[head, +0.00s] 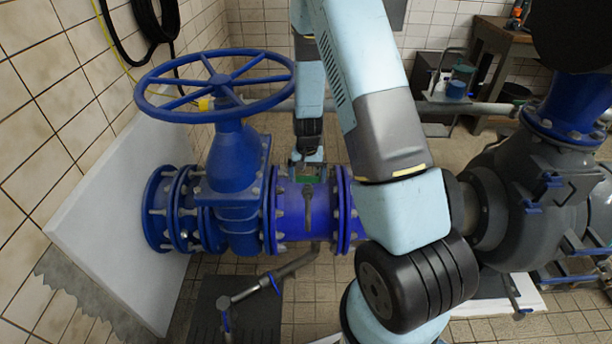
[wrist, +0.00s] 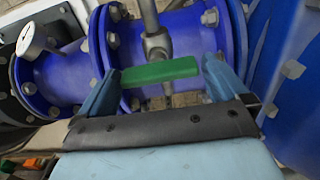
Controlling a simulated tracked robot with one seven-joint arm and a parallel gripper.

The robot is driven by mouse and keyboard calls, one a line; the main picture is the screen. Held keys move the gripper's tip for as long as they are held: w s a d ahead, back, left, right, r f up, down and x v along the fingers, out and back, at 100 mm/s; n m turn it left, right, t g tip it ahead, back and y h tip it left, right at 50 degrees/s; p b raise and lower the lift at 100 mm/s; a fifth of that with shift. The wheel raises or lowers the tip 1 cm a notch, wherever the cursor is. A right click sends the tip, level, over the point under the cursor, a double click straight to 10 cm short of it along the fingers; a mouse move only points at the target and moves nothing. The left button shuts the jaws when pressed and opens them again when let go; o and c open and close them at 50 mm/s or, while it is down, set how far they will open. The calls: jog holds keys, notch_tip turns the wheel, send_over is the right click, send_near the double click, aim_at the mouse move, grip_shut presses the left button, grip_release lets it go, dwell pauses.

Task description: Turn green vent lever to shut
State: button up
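The green vent lever (wrist: 160,71) lies crosswise between the two spread fingers of my gripper (wrist: 158,78) in the wrist view. Its left end is close to the left finger, and a gap shows at the right finger. A grey metal valve stem (wrist: 157,45) stands just beyond the lever. In the head view, the lever (head: 305,174) is a small green patch on top of the blue pipe (head: 306,208), directly under my gripper (head: 308,160). The gripper is open around the lever; I cannot tell whether a finger touches it.
A large blue handwheel (head: 215,82) on a blue valve body (head: 235,165) stands left of my gripper. Bolted flanges flank the pipe. A grey pump (head: 510,205) stands at the right. A white panel (head: 120,215) leans at the tiled wall. Open tiled floor lies behind the pipe.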

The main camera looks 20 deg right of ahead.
aim_at(307, 176)
jog(key=shift+r, duration=0.15)
notch_tip(307, 176, up, 13)
jog(key=shift+r, duration=0.2)
dwell(0.4)
jog(key=shift+a, duration=0.1)
dwell(0.3)
